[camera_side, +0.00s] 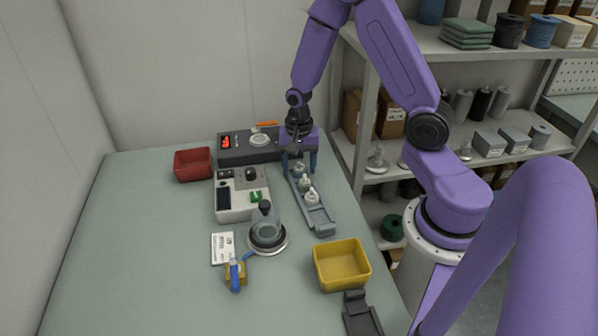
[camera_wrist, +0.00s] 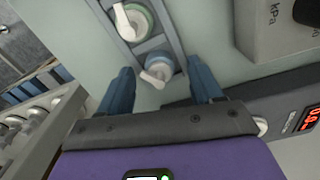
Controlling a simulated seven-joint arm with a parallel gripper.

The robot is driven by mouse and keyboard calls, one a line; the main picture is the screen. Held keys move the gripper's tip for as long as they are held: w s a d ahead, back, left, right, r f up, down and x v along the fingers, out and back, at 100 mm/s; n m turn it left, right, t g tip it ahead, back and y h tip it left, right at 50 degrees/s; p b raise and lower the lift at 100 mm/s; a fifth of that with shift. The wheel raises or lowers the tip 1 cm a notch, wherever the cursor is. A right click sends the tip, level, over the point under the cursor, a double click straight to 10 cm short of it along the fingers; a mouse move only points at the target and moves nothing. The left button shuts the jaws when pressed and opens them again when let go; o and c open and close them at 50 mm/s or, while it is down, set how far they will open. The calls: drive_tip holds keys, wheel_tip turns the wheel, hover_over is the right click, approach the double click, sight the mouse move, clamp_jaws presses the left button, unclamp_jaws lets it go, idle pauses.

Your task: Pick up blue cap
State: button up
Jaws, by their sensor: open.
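The blue cap (camera_wrist: 159,65), with a blue collar and a white spout, sits in the end compartment of a narrow grey rack (camera_wrist: 173,22). In the side view the cap (camera_side: 299,168) stands at the far end of the rack (camera_side: 320,217). Next to it is a green-collared cap (camera_wrist: 137,20); the rack holds another white-topped cap (camera_side: 310,196) nearer the camera. My gripper (camera_side: 299,164) points down at the far end of the rack. In the wrist view my gripper (camera_wrist: 160,84) is open and empty, its blue fingers on either side of the blue cap. Contact cannot be told.
A grey control box (camera_side: 242,195) and a round fixture (camera_side: 267,236) lie left of the rack. A red bin (camera_side: 192,164) is at back left, a yellow bin (camera_side: 341,265) in front. The left tabletop is clear.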

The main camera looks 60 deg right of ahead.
drive_tip(key=c, duration=0.8)
drive_tip(key=shift+c, duration=0.2)
drive_tip(key=shift+r, duration=0.15)
